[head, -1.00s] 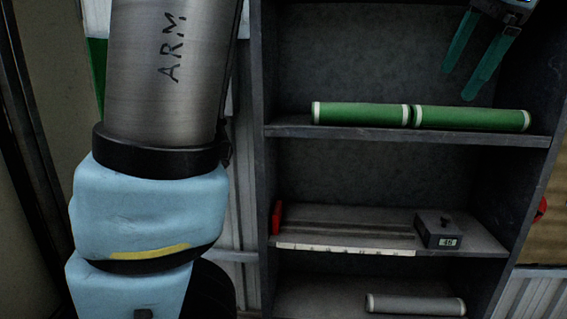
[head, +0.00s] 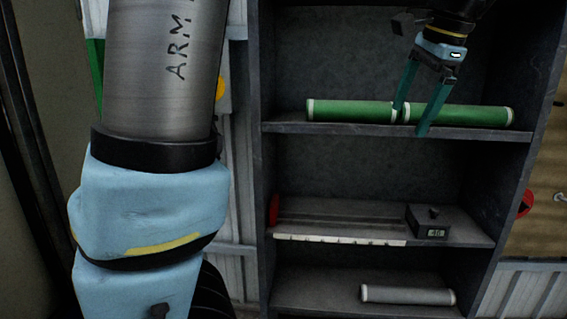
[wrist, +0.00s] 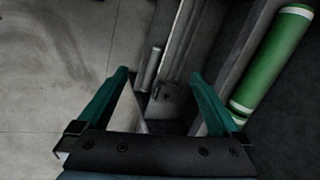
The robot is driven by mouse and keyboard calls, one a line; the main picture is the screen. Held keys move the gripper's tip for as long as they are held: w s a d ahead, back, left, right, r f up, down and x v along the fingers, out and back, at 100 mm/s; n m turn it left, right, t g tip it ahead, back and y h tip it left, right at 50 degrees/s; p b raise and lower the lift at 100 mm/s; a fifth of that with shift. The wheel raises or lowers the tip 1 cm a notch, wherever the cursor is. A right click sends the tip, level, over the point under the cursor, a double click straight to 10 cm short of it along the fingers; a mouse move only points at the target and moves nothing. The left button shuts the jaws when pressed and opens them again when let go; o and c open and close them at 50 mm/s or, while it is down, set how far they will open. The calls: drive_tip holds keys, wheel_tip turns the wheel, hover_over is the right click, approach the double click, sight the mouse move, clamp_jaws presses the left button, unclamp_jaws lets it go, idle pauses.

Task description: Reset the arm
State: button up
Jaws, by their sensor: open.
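My gripper (head: 411,118) is open and empty, with long green fingers pointing down. In the head view its fingers show in front of the upper shelf, overlapping two green rolls with white ends: a left roll (head: 350,111) and a right roll (head: 465,115), lying end to end. In the wrist view the fingers (wrist: 160,82) are spread apart with nothing between them but the lower shelves further down. One green roll (wrist: 275,60) lies to the right of the fingers there, apart from them. My arm fills the left of the head view.
The grey shelf unit (head: 257,180) holds, on its middle shelf, a ruled bar (head: 340,240), a red disc (head: 274,210) and a dark box with a display (head: 428,224). A grey roll (head: 408,294) lies below. Open floor (wrist: 50,110) is at left in the wrist view.

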drive_tip(key=w+a+f+n+g+h, duration=0.15)
drive_tip(key=a+f+n, duration=0.35)
drive_tip(key=a+f, duration=0.55)
drive_tip(key=w+a+f+n+g+y, duration=0.15)
drive_tip(key=a+f+n, duration=0.35)
drive_tip(key=a+f, duration=0.5)
drive_tip(key=s+a+f+n+h, duration=0.1)
drive_tip(key=s+a+f+n, duration=0.3)
drive_tip(key=a, duration=0.5)
drive_tip(key=shift+a+f+n+t, duration=0.2)
drive_tip(key=shift+f+n+t, duration=0.2)
drive_tip(key=shift+f+n, duration=0.3)
